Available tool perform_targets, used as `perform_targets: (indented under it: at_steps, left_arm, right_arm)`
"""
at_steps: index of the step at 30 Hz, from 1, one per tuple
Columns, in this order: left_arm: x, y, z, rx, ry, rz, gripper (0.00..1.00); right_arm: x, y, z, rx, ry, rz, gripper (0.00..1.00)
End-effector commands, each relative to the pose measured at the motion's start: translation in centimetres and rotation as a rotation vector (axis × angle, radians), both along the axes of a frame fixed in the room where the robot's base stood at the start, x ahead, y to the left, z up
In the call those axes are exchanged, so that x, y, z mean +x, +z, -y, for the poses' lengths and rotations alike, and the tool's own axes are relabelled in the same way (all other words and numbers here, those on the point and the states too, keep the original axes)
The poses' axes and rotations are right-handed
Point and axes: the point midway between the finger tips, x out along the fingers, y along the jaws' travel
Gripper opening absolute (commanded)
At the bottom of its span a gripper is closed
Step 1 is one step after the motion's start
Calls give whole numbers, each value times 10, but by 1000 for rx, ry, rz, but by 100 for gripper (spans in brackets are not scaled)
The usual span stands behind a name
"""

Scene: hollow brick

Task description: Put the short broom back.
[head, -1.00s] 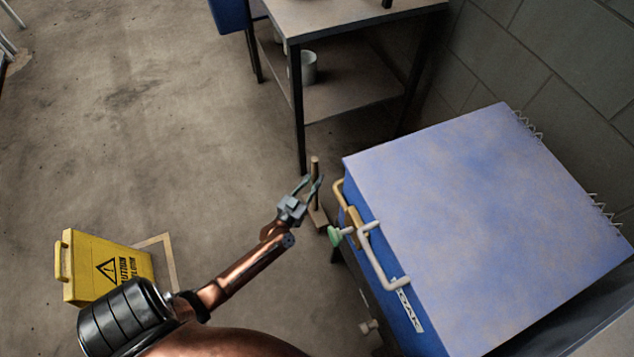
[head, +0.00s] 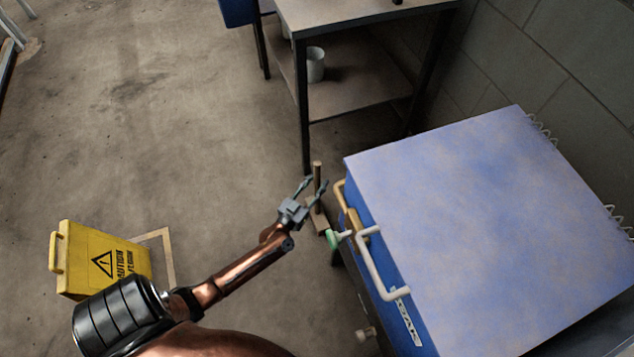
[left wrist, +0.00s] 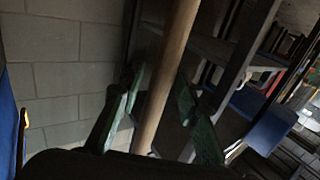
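The short broom (head: 317,173) stands upright on the floor by the front left side of the blue chest, its wooden handle up and its head low down. My left gripper (head: 319,183) is at the handle. In the left wrist view the handle (left wrist: 168,70) runs between the two green-grey fingers of my left gripper (left wrist: 158,95). The fingers are apart, with gaps showing beside the handle. The lower part of the broom is partly hidden by the gripper. My right gripper is not in view.
The blue chest (head: 480,220) with front handles and a green knob (head: 334,240) is close on the right. A dark-legged table (head: 350,12) with a lower shelf stands behind. A yellow caution box (head: 105,262) and a tan floor outline (head: 168,255) are at left. The left floor is mostly clear.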

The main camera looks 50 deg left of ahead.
Motion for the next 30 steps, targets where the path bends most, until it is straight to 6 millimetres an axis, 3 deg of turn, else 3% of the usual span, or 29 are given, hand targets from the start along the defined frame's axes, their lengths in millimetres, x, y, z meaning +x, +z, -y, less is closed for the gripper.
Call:
perform_targets:
  at_steps: [12, 21, 30]
  left_arm:
    - [-4, 4, 0, 0, 0, -1, 34]
    - [-60, 7, 14, 0, 1, 1, 34]
    - [-108, 4, 24, 0, 1, 1, 34]
  right_arm:
    - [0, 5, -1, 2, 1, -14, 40]
    - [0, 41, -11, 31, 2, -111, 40]
    - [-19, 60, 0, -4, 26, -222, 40]
